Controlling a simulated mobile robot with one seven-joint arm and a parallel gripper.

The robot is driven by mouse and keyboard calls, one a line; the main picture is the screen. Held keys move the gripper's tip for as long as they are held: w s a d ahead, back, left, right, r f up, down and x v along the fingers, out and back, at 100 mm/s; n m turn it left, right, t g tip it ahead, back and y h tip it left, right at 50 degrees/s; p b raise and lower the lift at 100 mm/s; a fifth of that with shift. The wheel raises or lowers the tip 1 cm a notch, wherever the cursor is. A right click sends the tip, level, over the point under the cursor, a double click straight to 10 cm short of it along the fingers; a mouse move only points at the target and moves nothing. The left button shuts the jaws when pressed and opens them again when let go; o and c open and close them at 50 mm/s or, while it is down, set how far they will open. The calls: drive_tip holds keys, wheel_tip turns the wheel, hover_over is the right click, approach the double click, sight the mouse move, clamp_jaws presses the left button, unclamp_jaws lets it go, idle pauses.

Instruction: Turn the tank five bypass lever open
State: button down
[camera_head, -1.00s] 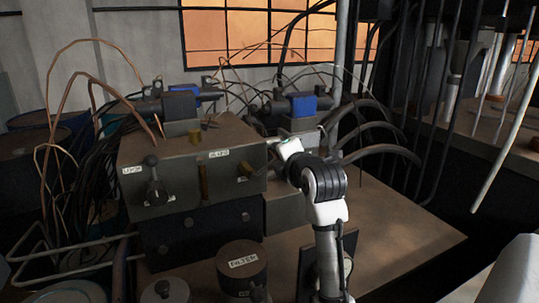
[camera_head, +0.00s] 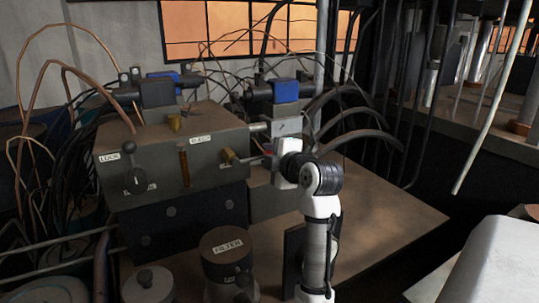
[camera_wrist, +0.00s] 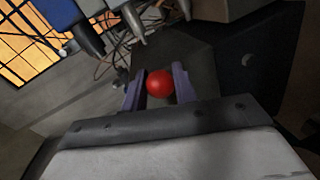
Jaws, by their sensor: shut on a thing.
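A round red knob (camera_wrist: 160,84) sits between the two fingers of my gripper (camera_wrist: 158,88) in the wrist view, and the fingers are shut on it. In the head view my gripper (camera_head: 270,156) is at the right side of a grey-brown valve block (camera_head: 215,160). The lever's shaft and the tank five label cannot be made out.
A capped filter canister (camera_head: 227,250) stands in front. Dark hoses (camera_head: 345,137) arch behind. The bench top (camera_head: 390,215) is clear to the right.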

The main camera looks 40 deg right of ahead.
drive_tip(key=shift+f, duration=0.15)
drive_tip(key=c, duration=1.1)
unclamp_jaws()
drive_tip(key=shift+c, duration=0.2)
drive_tip(key=b+v, duration=0.2)
drive_tip(key=v, duration=1.2)
drive_tip(key=shift+b, duration=0.35)
